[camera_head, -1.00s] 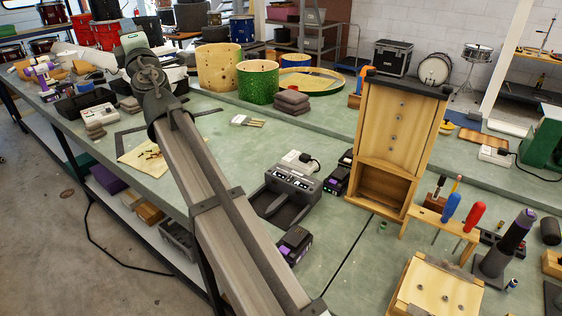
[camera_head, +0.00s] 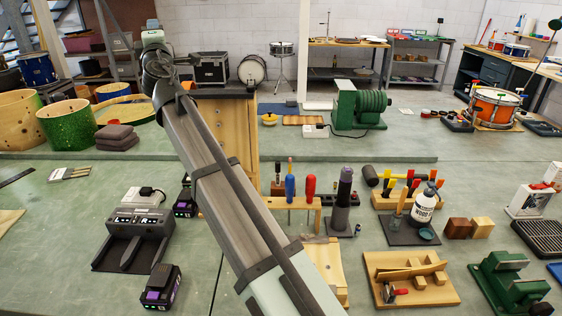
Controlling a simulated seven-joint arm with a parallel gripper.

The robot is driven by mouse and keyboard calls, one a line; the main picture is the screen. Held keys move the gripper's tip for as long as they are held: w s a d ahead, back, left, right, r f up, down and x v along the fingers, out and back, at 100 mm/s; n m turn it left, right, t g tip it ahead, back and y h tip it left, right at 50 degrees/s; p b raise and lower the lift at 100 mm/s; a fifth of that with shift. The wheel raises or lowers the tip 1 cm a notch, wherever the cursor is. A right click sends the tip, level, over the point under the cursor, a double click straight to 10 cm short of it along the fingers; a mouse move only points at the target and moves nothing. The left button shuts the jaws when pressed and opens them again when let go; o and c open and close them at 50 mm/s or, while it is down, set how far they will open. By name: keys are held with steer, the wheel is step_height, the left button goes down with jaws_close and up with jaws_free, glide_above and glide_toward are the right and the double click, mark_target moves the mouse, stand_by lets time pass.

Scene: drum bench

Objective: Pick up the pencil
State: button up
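A thin upright yellow-orange stick that looks like the pencil (camera_head: 290,162) stands in the wooden tool rack (camera_head: 292,203), behind a blue-handled screwdriver (camera_head: 290,187). A red-handled screwdriver (camera_head: 310,186) stands to its right, and a dark-handled tool (camera_head: 278,170) to its left. The pencil's lower part is hidden. My arm crosses the middle of the view, and its far end with my gripper (camera_head: 156,48) is at the upper left, well apart from the rack. The fingers are too small and covered to read.
A tall wooden box (camera_head: 240,125) stands left of the rack, partly behind my arm. Right of the rack are a dark upright tool on a stand (camera_head: 343,195), a glue bottle (camera_head: 424,205) and a wooden block tray (camera_head: 410,280). A charger (camera_head: 140,224) lies left. Bench room between is narrow.

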steer(key=w+d+f+m+g+h, duration=0.1)
steer(key=w+d+f+m+h, duration=0.2)
steer(key=d, duration=0.9)
steer(key=w+d+f+m+g+h, duration=0.1)
steer(key=w+d+m+h, duration=0.35)
steer(key=d, duration=0.75)
steer(key=w+d+f+m+h, duration=0.25)
steer(key=w+d+h, duration=0.25)
steer(key=d, duration=0.7)
steer(key=m+g+y, duration=0.6)
steer(key=m+g, duration=0.2)
steer(key=g, duration=0.7)
glide_toward(290, 164)
steer(key=shift+x, duration=5.35)
steer(key=shift+w, duration=0.2)
